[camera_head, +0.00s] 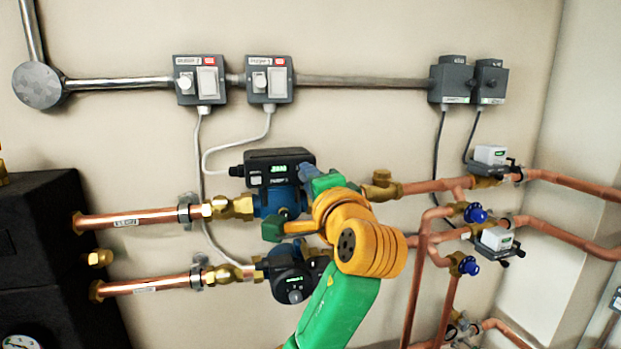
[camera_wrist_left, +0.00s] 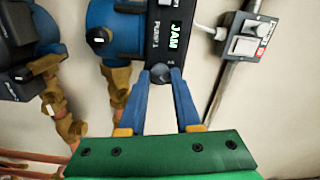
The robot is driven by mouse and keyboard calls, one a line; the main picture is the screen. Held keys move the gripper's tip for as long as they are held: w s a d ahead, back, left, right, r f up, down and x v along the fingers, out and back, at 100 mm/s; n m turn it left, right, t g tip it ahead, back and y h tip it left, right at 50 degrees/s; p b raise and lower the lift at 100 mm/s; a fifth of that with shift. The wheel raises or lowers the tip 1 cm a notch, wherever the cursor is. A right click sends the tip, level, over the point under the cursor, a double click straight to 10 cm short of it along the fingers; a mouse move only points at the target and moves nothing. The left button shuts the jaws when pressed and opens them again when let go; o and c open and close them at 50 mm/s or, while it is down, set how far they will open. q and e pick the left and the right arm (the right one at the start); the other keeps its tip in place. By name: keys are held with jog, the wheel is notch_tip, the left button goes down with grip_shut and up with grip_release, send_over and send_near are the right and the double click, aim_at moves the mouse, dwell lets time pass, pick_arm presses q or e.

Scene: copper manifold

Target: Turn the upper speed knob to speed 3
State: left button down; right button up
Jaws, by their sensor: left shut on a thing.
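The upper pump (camera_head: 278,157) has a dark control box with a green-lit display. In the left wrist view its control box (camera_wrist_left: 160,32) reads "JAM" beside a "PUMP 1" label. The upper speed knob (camera_wrist_left: 160,72) is a small dark round knob at the end of that box. My left gripper (camera_wrist_left: 160,76) is shut on this knob, with one blue finger on each side. In the head view the left gripper (camera_head: 303,176) reaches the right end of the box and hides the knob. The knob's setting cannot be read. My right gripper is not in view.
Copper pipes (camera_head: 140,218) run left and right of the pumps. Two switch boxes (camera_head: 199,80) (camera_head: 269,79) hang on the wall above. Blue-handled valves (camera_head: 476,213) are on the right.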

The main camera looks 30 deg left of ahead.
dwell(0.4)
pick_arm(q)
jog(key=c, duration=0.6)
grip_release()
jog(key=b+v, duration=0.2)
jog(key=v, duration=0.5)
jog(key=shift+a, duration=0.1)
jog(key=shift+f, duration=0.1)
